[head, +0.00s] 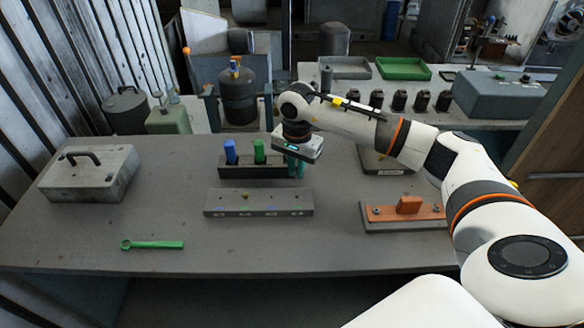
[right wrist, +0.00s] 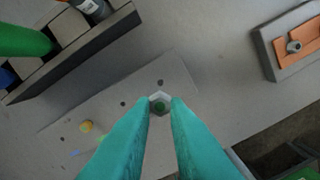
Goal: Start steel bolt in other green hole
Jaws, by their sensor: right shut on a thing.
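In the right wrist view the block (right wrist: 115,103) spreads below the bolt, with several dark holes and a yellow fastener (right wrist: 87,127). The bolt's shank and the hole under it are hidden. My left gripper is not in view.
The bin rack (head: 240,171) holds a blue bottle (head: 230,152) and a green bottle (head: 259,151). An orange part (head: 409,204) on a grey plate lies at right. A green wrench (head: 152,244) and a grey case (head: 88,174) lie left.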

